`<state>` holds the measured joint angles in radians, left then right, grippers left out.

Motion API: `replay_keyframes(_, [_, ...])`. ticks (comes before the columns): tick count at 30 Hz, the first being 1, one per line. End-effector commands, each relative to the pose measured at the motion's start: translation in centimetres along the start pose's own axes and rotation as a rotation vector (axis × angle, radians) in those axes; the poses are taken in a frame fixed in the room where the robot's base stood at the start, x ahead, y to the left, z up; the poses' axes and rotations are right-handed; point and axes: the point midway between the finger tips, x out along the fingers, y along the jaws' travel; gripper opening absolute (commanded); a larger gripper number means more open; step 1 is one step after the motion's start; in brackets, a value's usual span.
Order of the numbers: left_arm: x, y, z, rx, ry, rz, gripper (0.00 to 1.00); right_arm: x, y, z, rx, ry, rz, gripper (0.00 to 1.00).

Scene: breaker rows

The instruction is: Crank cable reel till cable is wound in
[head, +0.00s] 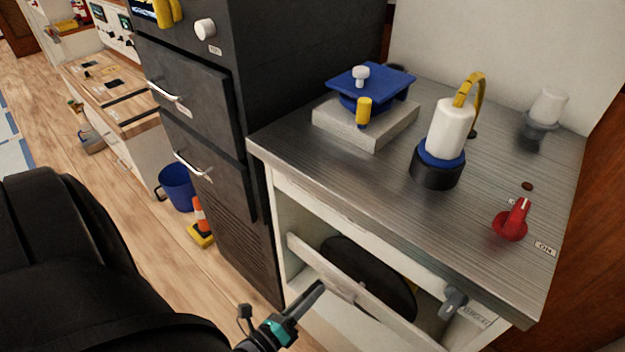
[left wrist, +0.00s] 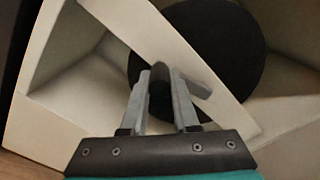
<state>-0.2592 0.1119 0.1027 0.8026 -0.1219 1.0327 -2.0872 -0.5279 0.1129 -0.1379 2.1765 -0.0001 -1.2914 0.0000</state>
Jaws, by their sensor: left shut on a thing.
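A large black disc, which looks like the cable reel (head: 370,270), stands inside the open bay under the metal counter. It also shows in the left wrist view (left wrist: 215,40). A little yellow shows at its right edge; I cannot tell whether this is cable. My left gripper (head: 318,290) is at the front of the bay, by a pale diagonal rail (head: 375,312). In the left wrist view its fingers (left wrist: 165,90) are shut on a dark rounded grip, apparently the crank handle (left wrist: 159,92). The rail and gripper hide part of the crank. My right gripper is not in view.
The counter (head: 300,160) carries a blue clamp-like fixture (head: 370,80), a white plug (head: 450,128) with a yellow loop, and a red knob (head: 510,222). A dark cabinet (head: 205,110) stands to the left. A blue bucket (head: 177,190) and small cone (head: 201,222) are on the floor.

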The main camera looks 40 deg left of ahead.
Motion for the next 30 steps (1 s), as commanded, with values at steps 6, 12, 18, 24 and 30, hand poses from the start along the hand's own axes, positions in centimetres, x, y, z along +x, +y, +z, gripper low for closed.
replay_keyframes(6, [0.23,-0.31,0.43,0.048,-0.004,-0.002,0.00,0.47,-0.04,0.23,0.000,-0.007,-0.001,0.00])
replay_keyframes(12, [0.25,-0.35,0.47,0.057,-0.004,-0.003,0.00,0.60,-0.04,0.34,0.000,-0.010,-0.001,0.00])
replay_keyframes(18, [0.26,-0.36,0.46,0.056,-0.004,-0.004,0.00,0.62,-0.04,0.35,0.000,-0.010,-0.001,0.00])
replay_keyframes(24, [0.20,-0.35,0.43,0.055,-0.003,-0.003,0.45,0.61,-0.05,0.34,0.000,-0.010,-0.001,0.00])
replay_keyframes(30, [0.11,-0.31,0.38,0.054,-0.002,-0.002,0.58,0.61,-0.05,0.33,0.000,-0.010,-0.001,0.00])
